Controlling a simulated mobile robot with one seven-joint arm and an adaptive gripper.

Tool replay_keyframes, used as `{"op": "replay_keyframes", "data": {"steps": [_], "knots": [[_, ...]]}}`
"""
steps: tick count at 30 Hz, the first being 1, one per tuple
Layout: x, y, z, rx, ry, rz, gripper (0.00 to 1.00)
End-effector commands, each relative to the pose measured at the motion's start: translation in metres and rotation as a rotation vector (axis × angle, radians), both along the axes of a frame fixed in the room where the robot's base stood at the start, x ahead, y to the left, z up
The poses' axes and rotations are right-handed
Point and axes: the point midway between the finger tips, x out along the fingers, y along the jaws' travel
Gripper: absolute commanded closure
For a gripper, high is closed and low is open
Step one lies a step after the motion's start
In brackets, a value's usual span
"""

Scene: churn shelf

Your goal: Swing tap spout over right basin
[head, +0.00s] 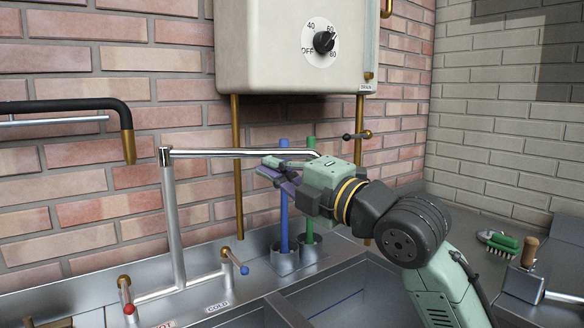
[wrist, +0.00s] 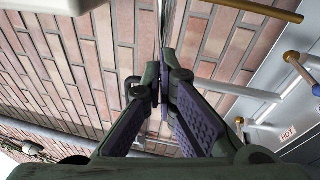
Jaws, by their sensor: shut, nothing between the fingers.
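The tap has a chrome column (head: 172,215) and a long, level chrome spout (head: 225,153) pointing right in the head view. The spout's right end bends behind my gripper (head: 268,172), so its tip is hidden. My gripper is shut and empty, just below and in front of the spout's right half; I cannot tell whether they touch. In the wrist view the purple-padded fingers of my gripper (wrist: 162,75) are close together. The right basin (head: 355,295) lies below my arm, partly covered by it. The left basin (head: 245,318) shows at the bottom edge.
Blue (head: 284,200) and green (head: 310,185) handles stand in holders behind my gripper. A water heater (head: 300,45) hangs above, with brass pipes (head: 237,170) running down. A black hose spout (head: 110,106) reaches in from the left. A green brush (head: 497,241) lies on the right counter.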

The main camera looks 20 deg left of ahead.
Motion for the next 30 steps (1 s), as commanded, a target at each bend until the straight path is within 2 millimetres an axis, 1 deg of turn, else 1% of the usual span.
{"op": "replay_keyframes", "data": {"steps": [1,3,6,19,27,30], "knots": [[0.007,0.002,0.004,0.0,0.002,0.0,1.0],[0.014,0.004,0.005,0.0,0.002,0.0,1.0],[0.02,0.006,0.005,0.0,0.0,0.001,1.0],[0.025,0.007,0.004,0.002,0.001,0.001,1.0],[0.054,0.012,0.003,0.001,0.001,0.003,1.0],[0.057,0.012,0.004,0.001,0.0,0.0,1.0]]}}
